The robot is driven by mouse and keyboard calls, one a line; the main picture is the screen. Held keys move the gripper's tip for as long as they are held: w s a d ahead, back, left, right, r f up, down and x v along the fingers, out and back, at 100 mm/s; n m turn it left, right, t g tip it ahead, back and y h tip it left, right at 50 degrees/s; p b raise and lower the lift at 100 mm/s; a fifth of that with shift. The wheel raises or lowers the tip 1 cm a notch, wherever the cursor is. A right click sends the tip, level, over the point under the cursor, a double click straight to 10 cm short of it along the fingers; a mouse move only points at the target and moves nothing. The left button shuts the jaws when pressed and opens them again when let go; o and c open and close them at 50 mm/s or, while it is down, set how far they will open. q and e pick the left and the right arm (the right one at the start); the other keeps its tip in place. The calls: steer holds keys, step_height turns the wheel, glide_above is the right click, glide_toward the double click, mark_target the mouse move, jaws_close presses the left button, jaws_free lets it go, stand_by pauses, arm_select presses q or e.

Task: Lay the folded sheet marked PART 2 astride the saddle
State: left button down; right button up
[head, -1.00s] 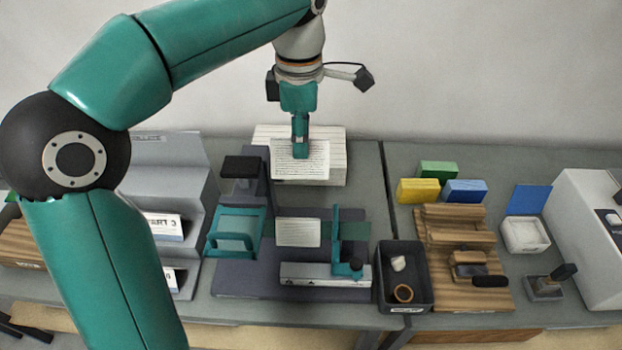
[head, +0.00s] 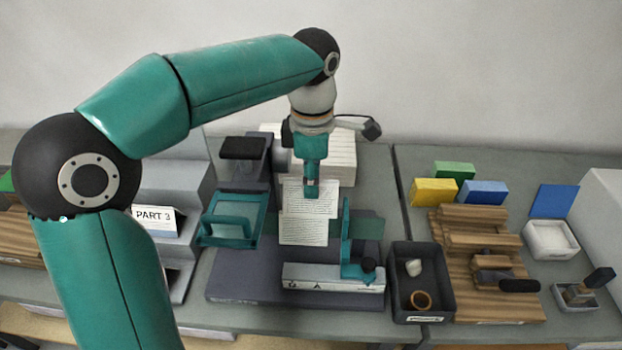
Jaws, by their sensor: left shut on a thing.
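My left gripper (head: 311,192) is shut on the top edge of a printed sheet (head: 305,206), which hangs upright below the fingers. No PART 2 mark is readable on it. Just below it in the picture, another pale printed sheet (head: 302,236) lies at a dark green bar (head: 368,228), which looks like the saddle, on the dark machine base (head: 225,287). The held sheet overlaps that lower sheet's top in the picture; I cannot tell whether they touch. A folded sheet marked PART 3 (head: 154,219) stands on the grey stepped rack (head: 180,180). My right gripper is not in view.
A white paper-like block (head: 340,165) stands behind. A teal upright (head: 346,230) rises right of the sheets, a teal frame (head: 232,212) left, and a white rail (head: 320,278) in front. A dark bin (head: 420,300) and wooden stand (head: 480,300) are at right.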

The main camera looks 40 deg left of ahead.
mark_target(312, 209)
arm_select(q)
step_height(312, 209, down, 4)
steer(key=b, duration=0.3)
steer(key=shift+f+b, duration=0.25)
steer(key=shift+b, duration=0.1)
steer(key=shift+f+b, duration=1.15)
steer(key=shift+f, duration=0.5)
steer(key=shift+f, duration=0.1)
steer(key=c, duration=0.9)
jaws_free()
steer(key=shift+o, duration=0.2)
step_height(312, 209, up, 8)
steer(key=p, duration=0.7)
